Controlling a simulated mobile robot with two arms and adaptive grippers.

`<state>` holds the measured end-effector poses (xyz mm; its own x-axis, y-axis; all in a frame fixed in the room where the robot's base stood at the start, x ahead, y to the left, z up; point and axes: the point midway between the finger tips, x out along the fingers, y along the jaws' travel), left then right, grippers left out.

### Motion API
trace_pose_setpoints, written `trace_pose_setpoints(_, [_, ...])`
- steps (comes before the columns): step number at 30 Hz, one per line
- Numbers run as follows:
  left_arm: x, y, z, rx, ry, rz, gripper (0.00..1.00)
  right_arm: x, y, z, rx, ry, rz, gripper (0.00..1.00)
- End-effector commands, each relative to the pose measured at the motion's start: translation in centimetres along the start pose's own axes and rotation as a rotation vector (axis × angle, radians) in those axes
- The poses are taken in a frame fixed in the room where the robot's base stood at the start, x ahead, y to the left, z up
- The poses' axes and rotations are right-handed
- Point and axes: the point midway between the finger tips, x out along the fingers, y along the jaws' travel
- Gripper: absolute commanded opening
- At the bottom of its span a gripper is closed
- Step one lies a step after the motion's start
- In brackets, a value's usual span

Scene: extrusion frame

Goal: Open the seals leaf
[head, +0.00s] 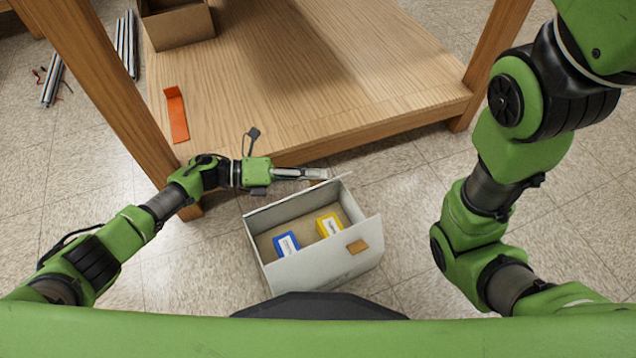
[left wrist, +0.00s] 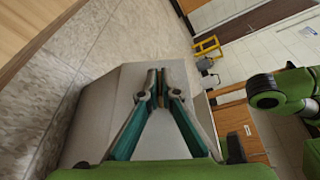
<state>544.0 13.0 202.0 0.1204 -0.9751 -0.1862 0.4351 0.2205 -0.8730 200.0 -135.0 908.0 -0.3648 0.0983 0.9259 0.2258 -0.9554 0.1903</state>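An open-topped light grey box (head: 312,274) stands on the floor in front of the wooden table. A blue carton (head: 286,244) and a yellow carton (head: 329,225) sit inside. My left gripper (head: 324,174) is just above the far leaf's right part. Its fingers also show in the left wrist view (left wrist: 158,74), close together over a grey panel, with nothing clear between them. My right gripper is out of view.
The wooden table's lower shelf (head: 330,60) and its left leg (head: 105,90) are close to my left arm. An orange bracket (head: 177,115) and a brown carton (head: 178,25) are on the shelf. Metal bars (head: 126,45) lie on the floor at left. Floor right of the box is clear.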

Motion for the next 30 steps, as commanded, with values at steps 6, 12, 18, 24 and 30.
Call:
trace_pose_setpoints(6, [-0.2, 0.7, 0.5, -0.119, -0.001, -0.049, 0.00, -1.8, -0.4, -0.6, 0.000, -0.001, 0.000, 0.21])
trace_pose_setpoints(12, [-0.4, 0.8, 0.8, -0.184, 0.000, -0.075, 0.00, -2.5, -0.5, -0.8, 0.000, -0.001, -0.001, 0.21])
trace_pose_setpoints(18, [-0.5, 0.7, 1.0, -0.207, 0.000, -0.084, 0.00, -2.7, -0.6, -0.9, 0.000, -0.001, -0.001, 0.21])
trace_pose_setpoints(24, [-0.5, 0.7, 1.0, -0.209, 0.000, -0.084, 0.00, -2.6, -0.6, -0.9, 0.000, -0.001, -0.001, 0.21])
trace_pose_setpoints(30, [-0.5, 0.7, 1.0, -0.208, 0.000, -0.084, 0.19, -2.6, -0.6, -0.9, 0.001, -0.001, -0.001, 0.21])
